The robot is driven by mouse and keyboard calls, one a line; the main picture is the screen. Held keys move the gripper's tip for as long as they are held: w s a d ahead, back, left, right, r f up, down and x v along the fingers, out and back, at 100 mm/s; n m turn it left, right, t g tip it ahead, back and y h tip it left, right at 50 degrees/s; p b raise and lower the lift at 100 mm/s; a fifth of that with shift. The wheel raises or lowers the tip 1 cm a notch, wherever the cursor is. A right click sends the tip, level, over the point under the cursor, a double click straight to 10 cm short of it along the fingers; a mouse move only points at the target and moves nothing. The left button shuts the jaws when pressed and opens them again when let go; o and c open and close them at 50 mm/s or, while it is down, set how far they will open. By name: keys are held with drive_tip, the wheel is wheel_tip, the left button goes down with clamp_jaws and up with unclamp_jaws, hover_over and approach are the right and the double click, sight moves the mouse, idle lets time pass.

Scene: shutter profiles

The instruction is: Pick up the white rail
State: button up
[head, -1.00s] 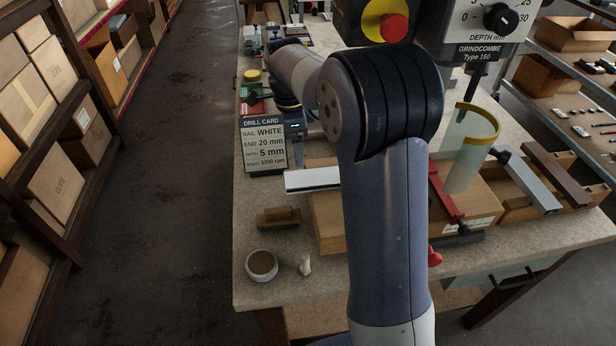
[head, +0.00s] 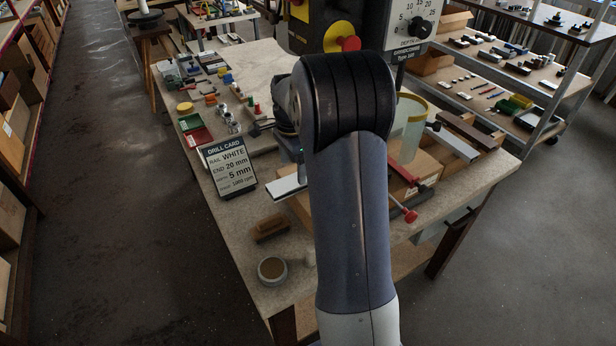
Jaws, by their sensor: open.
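The white rail (head: 287,188) shows only as a pale, flat end sticking out to the left of my arm, at the wooden block on the bench; my forearm hides the rest. A grey rail (head: 456,144) and a brown rail (head: 468,130) lie to the right of my arm. My gripper (head: 296,155) is mostly hidden behind my arm; a small part shows above the white rail's visible end. It is open, and its fingertips cannot be made out. The drill card (head: 229,168) reads rail WHITE, end 20 mm, depth 5 mm.
The drill press (head: 365,30) stands behind my arm, with a clear yellow-rimmed guard (head: 411,125) and a red-handled clamp (head: 409,214). A brush (head: 270,228) and a round pot (head: 272,269) sit at the near left. Small parts crowd the bench's far left. The left aisle floor is clear.

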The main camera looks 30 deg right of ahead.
sight(294, 181)
drive_tip(key=shift+f+p, duration=0.55)
drive_tip(key=shift+f, duration=1.7)
drive_tip(key=c, duration=1.1)
